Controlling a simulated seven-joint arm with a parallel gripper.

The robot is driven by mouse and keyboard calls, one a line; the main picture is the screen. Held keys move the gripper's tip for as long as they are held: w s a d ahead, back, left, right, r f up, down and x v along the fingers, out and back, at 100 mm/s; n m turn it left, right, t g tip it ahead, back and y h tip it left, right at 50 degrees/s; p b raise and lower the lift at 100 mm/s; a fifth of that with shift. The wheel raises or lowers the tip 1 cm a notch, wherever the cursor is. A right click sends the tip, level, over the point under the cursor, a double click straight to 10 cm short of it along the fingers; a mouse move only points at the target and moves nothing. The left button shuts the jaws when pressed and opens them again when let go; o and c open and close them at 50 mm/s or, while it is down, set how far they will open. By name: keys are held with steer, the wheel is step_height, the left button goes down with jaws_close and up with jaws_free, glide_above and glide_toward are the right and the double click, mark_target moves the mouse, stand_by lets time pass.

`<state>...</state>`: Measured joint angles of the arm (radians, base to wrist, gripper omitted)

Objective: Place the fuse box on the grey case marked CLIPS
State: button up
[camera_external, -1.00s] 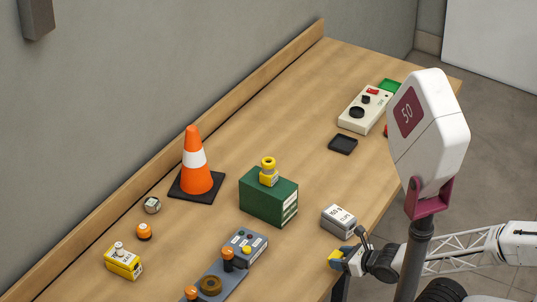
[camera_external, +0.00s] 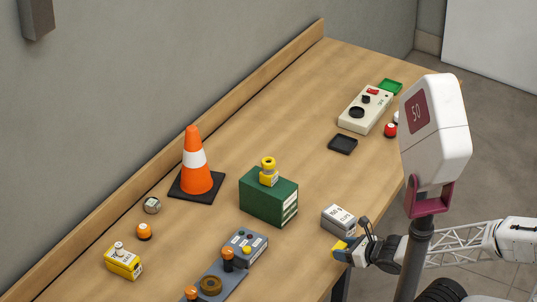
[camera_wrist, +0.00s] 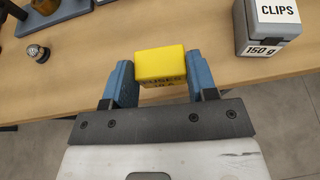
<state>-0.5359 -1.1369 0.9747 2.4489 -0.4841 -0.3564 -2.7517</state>
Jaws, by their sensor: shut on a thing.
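The grey case (camera_external: 338,221) marked CLIPS sits near the table's front edge. It also shows at the top right of the wrist view (camera_wrist: 268,46), with white labels on its top and side. My gripper (camera_external: 343,247) is just in front of the case, at the table edge. In the wrist view its blue fingers (camera_wrist: 160,80) are shut on the sides of the yellow fuse box (camera_wrist: 160,62), which bears dark lettering. The fuse box is left of the case and apart from it in that view. Its underside is hidden.
A green box (camera_external: 268,198) with a yellow piece on top stands behind the case. A grey control panel (camera_external: 222,277) lies left of it. A traffic cone (camera_external: 196,173), a black tray (camera_external: 343,145) and a cream control box (camera_external: 365,110) stand farther off. The case's top looks clear.

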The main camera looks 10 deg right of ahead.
steer(key=w+d+r, duration=0.1)
steer(key=d+r, duration=0.4)
steer(key=d, duration=0.5)
steer(key=shift+w+d+r+n+g+y, duration=0.2)
steer(key=shift+w+d+n+g+y, duration=0.1)
steer(key=shift+w+n+y, duration=0.1)
stand_by(0.6)
stand_by(0.4)
glide_above(345, 216)
steer(key=shift+s+f, duration=0.35)
steer(key=shift+f, duration=0.35)
steer(key=shift+w+f, duration=0.1)
steer(key=shift+w, duration=0.15)
steer(key=shift+f, duration=1.7)
